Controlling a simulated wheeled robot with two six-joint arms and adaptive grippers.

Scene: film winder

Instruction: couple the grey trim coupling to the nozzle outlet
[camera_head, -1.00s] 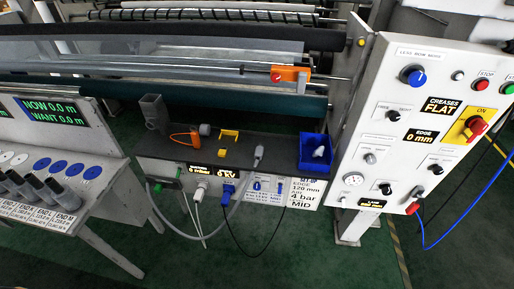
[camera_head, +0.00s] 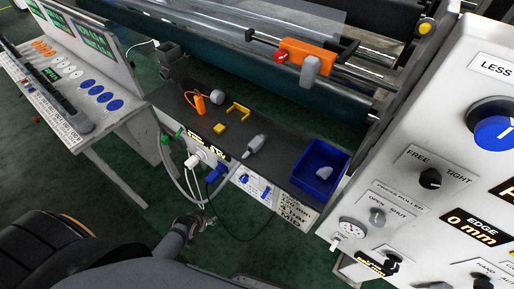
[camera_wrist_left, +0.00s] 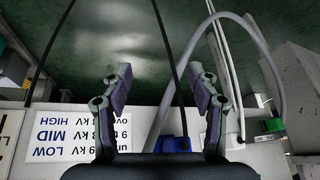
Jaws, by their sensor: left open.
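A grey coupling (camera_head: 256,144), which I take for the trim coupling, lies on the dark shelf near its front edge; a grey hose (camera_head: 178,178) loops in front of the shelf. An orange carriage (camera_head: 302,50) with a red knob sits on the rail above the shelf. A grey rounded part (camera_head: 312,69) shows on its front; I cannot tell whether this is the nozzle outlet. My left gripper (camera_head: 197,222) is low in front of the shelf, apart from the coupling. In the left wrist view its fingers (camera_wrist_left: 162,84) are spread, with nothing visibly held. My right gripper is out of view.
A blue bin (camera_head: 318,170) stands at the shelf's right end. Yellow, orange and grey parts lie on the shelf. White and blue plugs (camera_head: 214,172) and cables hang at its front. A control panel (camera_head: 440,130) stands close on the right. Green floor is clear below.

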